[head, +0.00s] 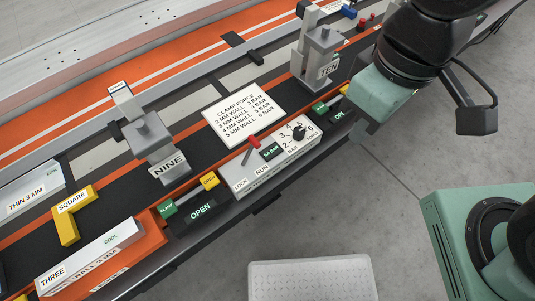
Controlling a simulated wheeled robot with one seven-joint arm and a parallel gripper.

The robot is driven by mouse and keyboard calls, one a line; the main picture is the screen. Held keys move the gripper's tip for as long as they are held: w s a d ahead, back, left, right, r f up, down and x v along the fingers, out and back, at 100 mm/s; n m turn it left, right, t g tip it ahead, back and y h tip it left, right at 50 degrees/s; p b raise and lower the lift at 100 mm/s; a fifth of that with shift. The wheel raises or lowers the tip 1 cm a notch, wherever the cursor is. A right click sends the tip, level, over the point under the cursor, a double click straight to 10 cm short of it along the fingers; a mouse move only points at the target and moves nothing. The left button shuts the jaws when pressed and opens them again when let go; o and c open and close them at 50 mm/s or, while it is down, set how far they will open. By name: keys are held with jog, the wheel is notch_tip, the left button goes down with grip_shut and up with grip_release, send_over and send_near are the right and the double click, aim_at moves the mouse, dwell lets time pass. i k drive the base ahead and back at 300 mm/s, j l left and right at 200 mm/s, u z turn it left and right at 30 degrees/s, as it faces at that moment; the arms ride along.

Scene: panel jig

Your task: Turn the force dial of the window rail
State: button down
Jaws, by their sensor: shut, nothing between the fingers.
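The force dial (299,133) is a black knob on a grey control box (238,176), ringed by a scale from 2 to 6 BAR. A small dark display (271,151) beside it shows a BAR reading too small to read surely. A red lever (251,148) stands on the same box between LOCK and RUN markings. My gripper (364,136) is shut and empty, to the right of the dial and apart from it. Its fingertips are partly hidden by its teal body.
A white clamp force card (243,113) lists wall thicknesses and bars. Clamps NINE (152,138) and TEN (322,52) stand on the rail. Green and yellow slider ends (209,181) lie left of the box. A white tray (310,279) is below; grey floor is clear.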

aim_at(299, 132)
jog(key=l+u, duration=0.15)
jog(key=u, duration=1.7)
jog(key=k+j+u, duration=0.1)
jog(key=k+u, duration=0.2)
jog(key=k, duration=0.2)
jog(key=z, duration=1.25)
jog(key=i+j+u, duration=0.2)
jog(key=l, duration=0.05)
